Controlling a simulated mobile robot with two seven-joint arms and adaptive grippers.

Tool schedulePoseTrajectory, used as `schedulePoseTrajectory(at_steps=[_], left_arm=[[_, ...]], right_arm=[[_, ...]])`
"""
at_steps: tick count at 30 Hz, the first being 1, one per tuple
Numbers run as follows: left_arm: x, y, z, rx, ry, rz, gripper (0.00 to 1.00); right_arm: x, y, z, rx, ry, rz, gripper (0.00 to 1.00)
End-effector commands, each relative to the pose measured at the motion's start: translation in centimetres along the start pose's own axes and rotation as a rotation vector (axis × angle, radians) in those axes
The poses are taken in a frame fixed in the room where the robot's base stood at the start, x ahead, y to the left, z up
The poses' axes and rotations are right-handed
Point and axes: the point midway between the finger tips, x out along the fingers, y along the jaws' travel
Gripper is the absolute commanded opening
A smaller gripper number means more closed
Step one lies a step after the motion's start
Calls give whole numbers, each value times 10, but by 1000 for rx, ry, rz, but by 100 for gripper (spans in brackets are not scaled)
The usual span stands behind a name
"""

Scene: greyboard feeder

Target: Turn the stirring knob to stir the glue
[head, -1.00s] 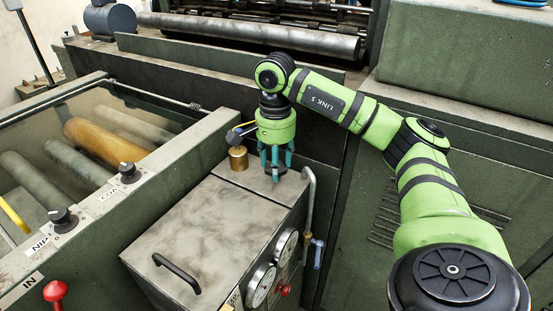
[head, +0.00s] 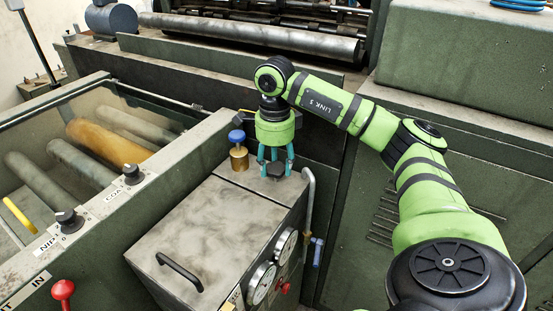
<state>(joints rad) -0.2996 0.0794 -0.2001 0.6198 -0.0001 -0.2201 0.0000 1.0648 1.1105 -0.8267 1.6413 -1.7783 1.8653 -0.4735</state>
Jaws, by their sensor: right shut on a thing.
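A dark round knob (head: 276,171) sits on the back right of the grey tank lid (head: 205,230), probably the stirring knob. My right gripper (head: 276,163) points straight down over it, with its teal fingers shut around the knob. The fingers hide part of the knob. The glue itself is not visible under the closed lid. My left gripper is not in view.
A brass fitting with a blue cap (head: 237,137) stands just left of my right gripper. A black handle (head: 179,272) is on the lid, and gauges (head: 262,283) are on the tank's side. A bent pipe (head: 309,205) rises close on the right.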

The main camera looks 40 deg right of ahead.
Motion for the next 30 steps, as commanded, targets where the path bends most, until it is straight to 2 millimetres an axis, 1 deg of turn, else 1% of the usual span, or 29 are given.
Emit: schedulePoseTrajectory(at_steps=[1,30], left_arm=[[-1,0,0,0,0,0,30],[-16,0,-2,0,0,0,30]], right_arm=[[4,4,4,34,-4,13,18],[1,-2,2,960,-7,9,18]])
